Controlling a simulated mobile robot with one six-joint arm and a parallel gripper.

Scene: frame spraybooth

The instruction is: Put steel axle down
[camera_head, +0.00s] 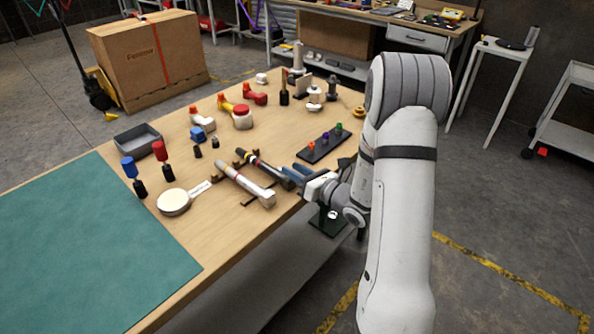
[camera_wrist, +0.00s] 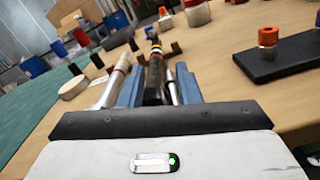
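A dark bar with pale bands (camera_head: 262,168), likely the steel axle, lies over low brown supports on the wooden table (camera_head: 88,288); it also shows in the wrist view (camera_wrist: 155,72). A thicker pale tube with a red band (camera_head: 243,183) lies beside it, to its left. My gripper (camera_head: 291,174) is low at the table's right edge, at the near end of the dark bar. In the wrist view its two blue fingers (camera_wrist: 159,78) stand apart on either side of the bar. A thin silvery strip shows between bar and right finger. Finger contact is hard to judge.
A black holder with coloured knobs (camera_head: 322,145) stands close behind my gripper. A white round piece (camera_head: 173,202) and a grey tray (camera_head: 137,140) are to the left. Red and blue tools stand between them. The green mat (camera_head: 85,245) is clear.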

